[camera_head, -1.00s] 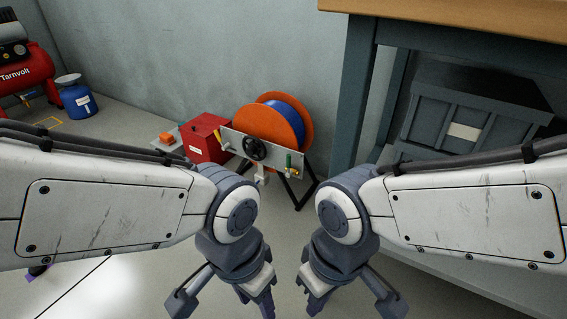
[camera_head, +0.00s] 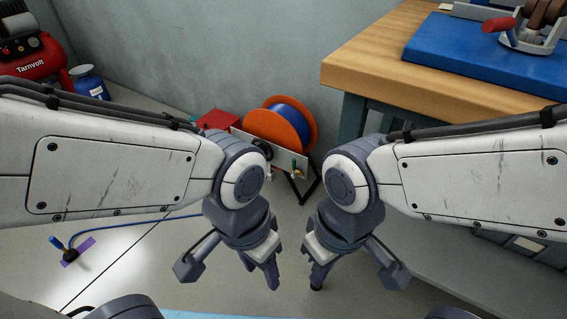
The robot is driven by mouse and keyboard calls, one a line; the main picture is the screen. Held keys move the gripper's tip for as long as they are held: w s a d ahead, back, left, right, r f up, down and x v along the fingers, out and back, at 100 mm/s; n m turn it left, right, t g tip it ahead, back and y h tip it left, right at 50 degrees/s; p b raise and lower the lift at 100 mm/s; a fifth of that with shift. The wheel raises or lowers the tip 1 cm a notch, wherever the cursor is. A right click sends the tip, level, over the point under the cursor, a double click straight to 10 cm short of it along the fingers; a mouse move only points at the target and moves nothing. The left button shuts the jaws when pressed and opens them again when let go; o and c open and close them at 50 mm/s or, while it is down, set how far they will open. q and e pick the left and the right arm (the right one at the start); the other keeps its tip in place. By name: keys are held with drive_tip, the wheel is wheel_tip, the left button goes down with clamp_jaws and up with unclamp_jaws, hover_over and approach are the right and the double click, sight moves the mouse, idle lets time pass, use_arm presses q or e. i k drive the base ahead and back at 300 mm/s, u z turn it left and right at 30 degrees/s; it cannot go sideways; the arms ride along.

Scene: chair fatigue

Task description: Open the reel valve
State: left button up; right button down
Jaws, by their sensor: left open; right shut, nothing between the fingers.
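The hose reel (camera_head: 279,128), with orange discs and a blue wound middle, stands on the floor by the wall beyond my arms. A pale plate is on its front, with a black handwheel (camera_head: 262,148) partly hidden by my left arm. My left gripper (camera_head: 229,275) is open and empty, nearer to me than the reel. My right gripper (camera_head: 356,276) is shut and empty beside it. Neither touches the reel.
A wooden workbench (camera_head: 400,75) with a blue mat (camera_head: 440,45) and clamp-like tool (camera_head: 530,25) stands right of the reel. A red box (camera_head: 217,119) is left of it. A red compressor (camera_head: 32,58) and blue canister (camera_head: 90,84) stand far left. A blue hose (camera_head: 130,222) crosses the floor.

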sight(294, 168)
drive_tip(key=u, duration=2.8)
drive_tip(key=k, duration=0.55)
drive_tip(key=z, duration=1.5)
drive_tip(key=i, duration=0.5)
drive_tip(key=z, duration=0.05)
